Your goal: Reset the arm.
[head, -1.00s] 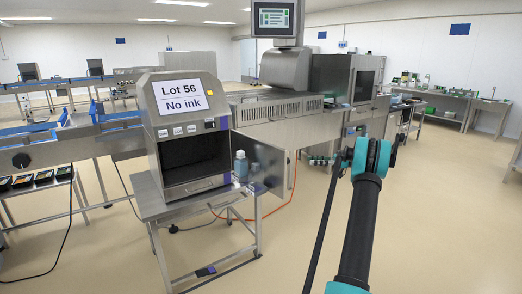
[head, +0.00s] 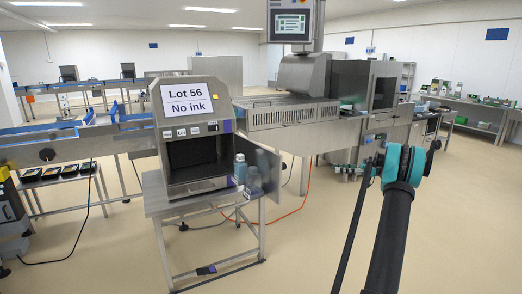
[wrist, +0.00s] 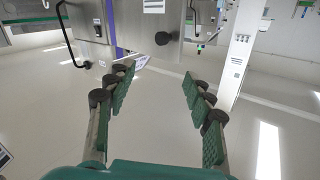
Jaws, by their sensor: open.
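My gripper (wrist: 158,88) shows in the wrist view with its two green-padded fingers spread apart. Nothing is between them, and pale floor lies beyond. In the head view my arm (head: 388,235) reaches up from the lower right, with a teal joint (head: 405,165) near its far end. I cannot clearly make out the gripper in that view. My arm is to the right of the printer cabinet (head: 190,95) and apart from it in the picture.
The cabinet reads "Lot 56 No ink" and stands open on a steel table (head: 158,206). A blue-grey bottle (head: 240,169) is by its open door. Behind is a sealing machine (head: 290,114) with a screen (head: 291,24). Open floor lies at right (head: 460,235).

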